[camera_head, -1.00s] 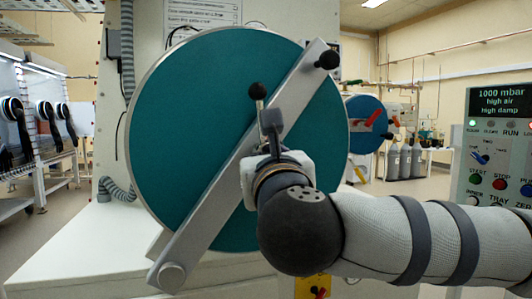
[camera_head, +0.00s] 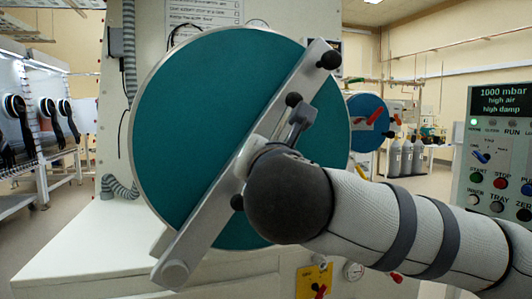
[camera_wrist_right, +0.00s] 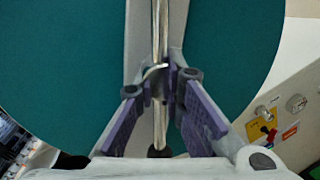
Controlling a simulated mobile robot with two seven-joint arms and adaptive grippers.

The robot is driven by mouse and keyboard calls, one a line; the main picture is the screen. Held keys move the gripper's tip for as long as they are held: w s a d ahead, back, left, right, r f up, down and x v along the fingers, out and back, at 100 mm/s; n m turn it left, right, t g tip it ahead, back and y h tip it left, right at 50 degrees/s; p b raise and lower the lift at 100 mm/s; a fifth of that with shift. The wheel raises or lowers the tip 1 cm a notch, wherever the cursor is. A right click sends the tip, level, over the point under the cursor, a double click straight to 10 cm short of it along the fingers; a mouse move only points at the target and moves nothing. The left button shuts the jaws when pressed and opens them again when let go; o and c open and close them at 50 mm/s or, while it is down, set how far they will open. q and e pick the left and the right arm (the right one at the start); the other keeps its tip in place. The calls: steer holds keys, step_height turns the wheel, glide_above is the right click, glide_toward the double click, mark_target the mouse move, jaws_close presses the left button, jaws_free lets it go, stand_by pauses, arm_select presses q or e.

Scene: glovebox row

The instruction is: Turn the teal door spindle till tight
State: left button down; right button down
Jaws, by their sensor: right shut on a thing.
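The round teal door (camera_head: 200,130) fills the middle of the head view, with a grey bar (camera_head: 205,220) lying diagonally across it. At its centre is the door spindle, whose metal cross rod (camera_wrist_right: 160,30) runs upright through the right wrist view. One black end knob (camera_head: 293,100) shows at upper right and another (camera_head: 237,202) at lower left. My right gripper (camera_wrist_right: 163,88) is shut on the rod, with its purple pads either side. In the head view my right wrist hides the spindle hub and most of the rod. My left gripper is in neither view.
A control panel (camera_head: 500,150) reading 1000 mbar stands at right. A yellow plate with a red handle (camera_head: 314,280) and a gauge (camera_head: 353,271) are below the door. A white ledge (camera_head: 80,245) is at lower left.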

steer(key=shift+r, duration=0.1)
stand_by(0.4)
steer(key=c, duration=1.7)
jaws_free()
steer(key=shift+o, duration=0.2)
steer(key=s+d, duration=0.1)
steer(key=s, duration=1.1)
